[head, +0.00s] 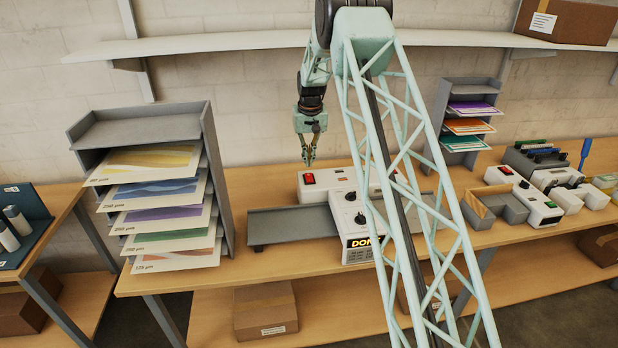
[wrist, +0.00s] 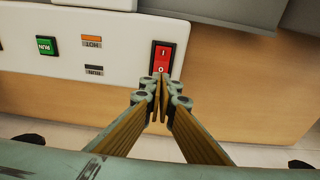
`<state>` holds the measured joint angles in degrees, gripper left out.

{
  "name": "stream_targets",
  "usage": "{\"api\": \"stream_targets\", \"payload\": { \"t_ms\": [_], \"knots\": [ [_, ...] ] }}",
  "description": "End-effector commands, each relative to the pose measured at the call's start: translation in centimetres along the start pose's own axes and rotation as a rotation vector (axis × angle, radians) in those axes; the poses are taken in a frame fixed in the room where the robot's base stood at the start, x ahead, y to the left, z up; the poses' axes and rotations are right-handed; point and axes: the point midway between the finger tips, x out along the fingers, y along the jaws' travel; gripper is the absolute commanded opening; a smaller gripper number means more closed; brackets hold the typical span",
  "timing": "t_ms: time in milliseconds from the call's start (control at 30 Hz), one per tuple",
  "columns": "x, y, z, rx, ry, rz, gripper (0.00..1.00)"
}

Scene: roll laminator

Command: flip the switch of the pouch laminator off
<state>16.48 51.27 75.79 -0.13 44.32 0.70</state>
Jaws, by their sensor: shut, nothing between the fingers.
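The white laminator (head: 335,182) sits on the bench against the wall, and its red rocker switch (head: 309,178) is at the left end. In the wrist view the rocker (wrist: 162,60) is red in a black frame, with an "I" mark at the top and an "O" at the bottom. My gripper (head: 309,163) points down just above the switch, its fingers shut and empty. In the wrist view the fingertips (wrist: 160,84) overlap the lower edge of the switch, beside the "O" end. I cannot tell whether they touch it. The rocker's tilt is unclear.
A green button (wrist: 46,45) and small indicators lie left of the switch in the wrist view. A paper rack (head: 212,150) stands left; a second red-switched machine (head: 500,175) stands right.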

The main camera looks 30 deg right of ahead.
Motion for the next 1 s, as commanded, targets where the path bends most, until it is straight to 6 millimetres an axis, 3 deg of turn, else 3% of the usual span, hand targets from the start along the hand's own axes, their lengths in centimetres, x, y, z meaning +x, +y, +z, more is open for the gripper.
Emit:
{"api": "stream_targets", "payload": {
  "t_ms": [400, 1000],
  "knots": [
    [-1.8, 0.0, -0.2, 0.000, -0.001, 0.000, 0.00],
    [-1.9, 0.0, -0.3, 0.000, -0.001, 0.000, 0.00]
  ]
}}
